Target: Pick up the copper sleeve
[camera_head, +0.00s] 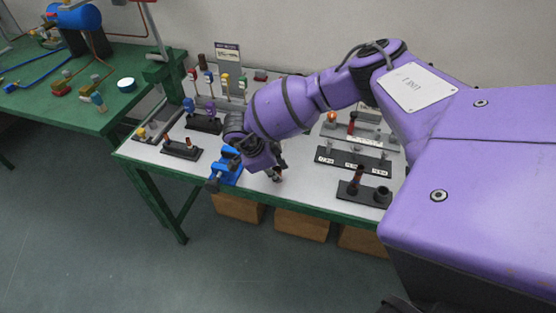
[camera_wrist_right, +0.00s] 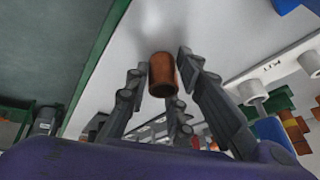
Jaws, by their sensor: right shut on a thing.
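The copper sleeve (camera_wrist_right: 162,75) is a short brown-orange cylinder between the fingertips of my right gripper in the right wrist view. My right gripper (camera_head: 275,172) is shut on it near the front edge of the white-topped bench (camera_head: 310,190) in the head view. There the sleeve is small and mostly hidden by the fingers. I cannot tell whether it touches the bench top. My left gripper is not in view.
A blue vise (camera_head: 226,166) is just left of my right gripper. A black block (camera_head: 365,193) with upright posts stands to the right, and a labelled rack (camera_head: 352,160) is behind it.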

